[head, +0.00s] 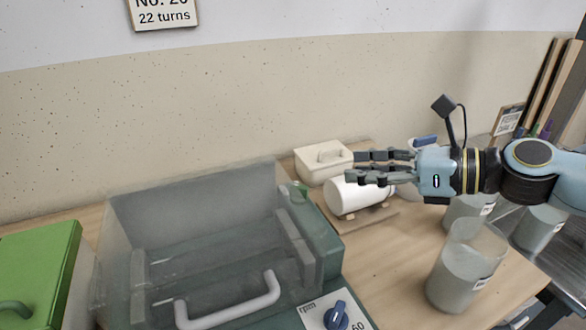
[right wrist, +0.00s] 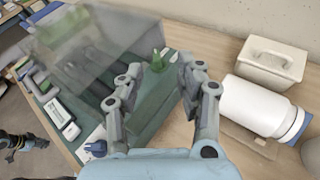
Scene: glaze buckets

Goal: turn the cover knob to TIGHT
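A small green knob (head: 298,189) stands on the dark green right-hand post of a machine with a clear cover (head: 190,215). In the right wrist view the green knob (right wrist: 157,61) lies beyond and between my fingertips; I cannot read any marking or its setting. My right gripper (head: 350,166) is open and empty, in the air to the right of the knob, fingers pointing left. Its spread fingers also show in the right wrist view (right wrist: 160,78), apart from the knob. Part of my left arm seems to show at that view's left edge; its fingers are unclear.
A white jar (head: 348,196) lies on a wooden rest under my right gripper, beside a lidded cream box (head: 322,162). A translucent bucket (head: 462,270) stands at the right. A blue dial (head: 337,316) sits on the machine's front. A green box (head: 40,265) is at left.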

